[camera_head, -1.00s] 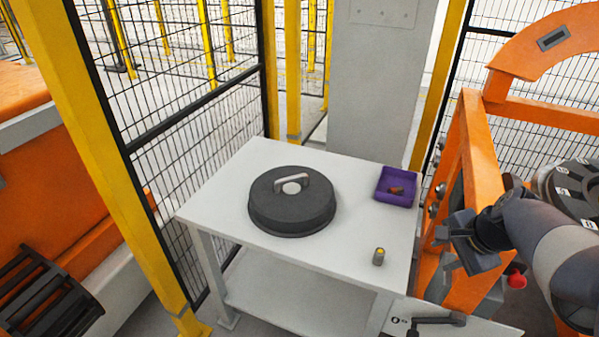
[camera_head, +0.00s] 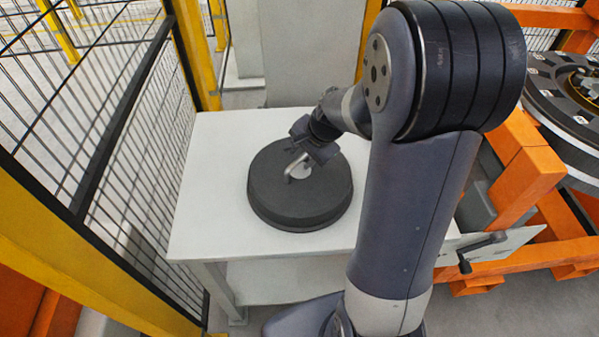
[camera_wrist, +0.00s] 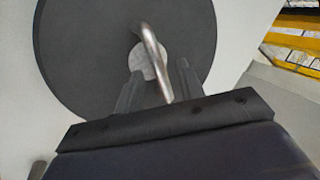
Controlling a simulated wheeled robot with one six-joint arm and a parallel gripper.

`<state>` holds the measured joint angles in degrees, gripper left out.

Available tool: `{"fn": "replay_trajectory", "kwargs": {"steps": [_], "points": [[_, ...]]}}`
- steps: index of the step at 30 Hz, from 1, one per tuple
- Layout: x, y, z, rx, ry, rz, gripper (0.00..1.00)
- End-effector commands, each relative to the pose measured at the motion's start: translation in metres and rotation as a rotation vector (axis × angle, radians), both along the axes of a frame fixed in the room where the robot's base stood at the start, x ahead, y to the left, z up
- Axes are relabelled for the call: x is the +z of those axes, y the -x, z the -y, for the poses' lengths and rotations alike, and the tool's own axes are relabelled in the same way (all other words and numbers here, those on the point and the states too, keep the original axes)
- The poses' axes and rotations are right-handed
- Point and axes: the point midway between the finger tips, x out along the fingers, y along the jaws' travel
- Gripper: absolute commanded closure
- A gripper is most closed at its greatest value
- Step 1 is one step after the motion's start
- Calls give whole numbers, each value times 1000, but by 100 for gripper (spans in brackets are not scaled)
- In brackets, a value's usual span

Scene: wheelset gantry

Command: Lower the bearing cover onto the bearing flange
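The bearing cover (camera_head: 290,205) is a dark grey disc lying flat on a white table, with a bent metal handle on top; it fills much of the wrist view (camera_wrist: 85,60). My gripper (camera_head: 303,152) is over the cover at the handle. In the wrist view its two fingers (camera_wrist: 157,88) are apart, with the handle (camera_wrist: 152,50) between them and visible gaps beside it. I cannot tell the fingers' exact height against the handle. A dark ring with white marks (camera_head: 558,103), probably around the bearing flange, shows at the far right, partly cut off.
The white table (camera_head: 210,190) has free room left of the cover. Its right part is hidden behind my arm. Mesh fencing (camera_head: 140,170) and yellow posts stand at left. An orange frame (camera_head: 530,180) and a crank handle (camera_head: 482,245) are at right.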

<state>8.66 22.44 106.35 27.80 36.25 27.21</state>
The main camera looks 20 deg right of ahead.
Motion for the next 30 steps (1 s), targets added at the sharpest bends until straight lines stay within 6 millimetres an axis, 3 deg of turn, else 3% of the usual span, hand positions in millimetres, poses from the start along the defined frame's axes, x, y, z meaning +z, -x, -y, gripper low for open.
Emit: {"fn": "replay_trajectory", "kwargs": {"steps": [6, 15, 30], "points": [[-23, -9, -5, 0, 0, -1, 63], [-26, -11, -5, 1, 1, 1, 63], [-26, -10, -5, 0, 1, 1, 100]]}}
